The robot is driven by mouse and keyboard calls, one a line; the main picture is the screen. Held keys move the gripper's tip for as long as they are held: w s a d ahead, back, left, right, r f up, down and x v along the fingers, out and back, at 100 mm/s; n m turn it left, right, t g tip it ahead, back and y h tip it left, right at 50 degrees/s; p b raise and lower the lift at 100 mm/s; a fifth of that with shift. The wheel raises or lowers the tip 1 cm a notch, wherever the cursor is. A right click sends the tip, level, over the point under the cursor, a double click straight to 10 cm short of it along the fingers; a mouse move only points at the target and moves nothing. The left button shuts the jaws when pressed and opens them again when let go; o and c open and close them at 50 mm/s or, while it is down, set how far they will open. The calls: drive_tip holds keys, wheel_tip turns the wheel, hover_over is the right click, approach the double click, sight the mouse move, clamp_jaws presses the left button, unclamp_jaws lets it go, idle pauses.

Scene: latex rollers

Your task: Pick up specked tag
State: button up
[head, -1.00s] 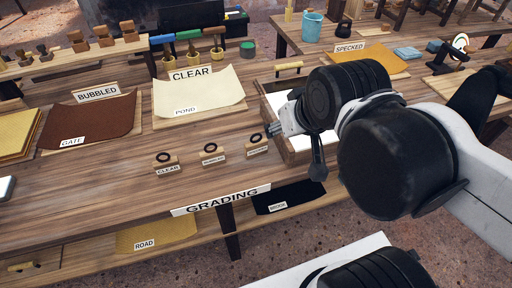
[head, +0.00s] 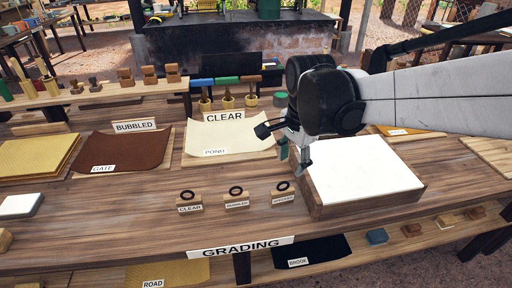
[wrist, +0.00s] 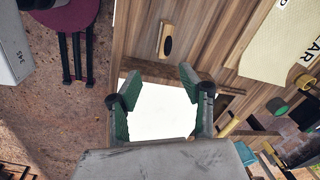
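The specked tag (head: 283,193) is a small wooden block with a dark ring on top and a white label on its front. It stands upright on the table, rightmost in a row with the bubbled tag (head: 236,198) and the clear tag (head: 188,201). In the wrist view a wooden block with a dark oval (wrist: 166,40), apparently the specked tag, lies beyond the fingertips; its label is not visible. My gripper (head: 283,147) is open and empty, above and behind the specked tag, near the tray's left edge. Its green-padded fingers (wrist: 158,88) also show in the wrist view.
A wooden tray with a white surface (head: 365,170) sits close right of the specked tag. The cream clear sheet (head: 228,135) and brown bubbled sheet (head: 120,152) lie behind the tags. The GRADING sign (head: 241,247) marks the table's front edge. Bare table surrounds the tags.

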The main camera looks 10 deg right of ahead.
sight(283, 189)
drive_tip(key=w+f+m, duration=0.1)
drive_tip(key=f+m, duration=0.1)
drive_tip(key=w+f+m+g, duration=0.1)
drive_tip(key=w, duration=0.1)
drive_tip(key=shift+w+a+f+m+g+b, duration=0.15)
drive_tip(key=shift+w+f+m+g+b, duration=0.15)
drive_tip(key=shift+f+m, duration=0.1)
wheel_tip(283, 189, down, 14)
drive_tip(key=shift+s+r+b, duration=0.1)
drive_tip(key=shift+r+b, duration=0.1)
drive_tip(key=shift+b, duration=0.55)
drive_tip(key=shift+c, duration=0.2)
clamp_jaws()
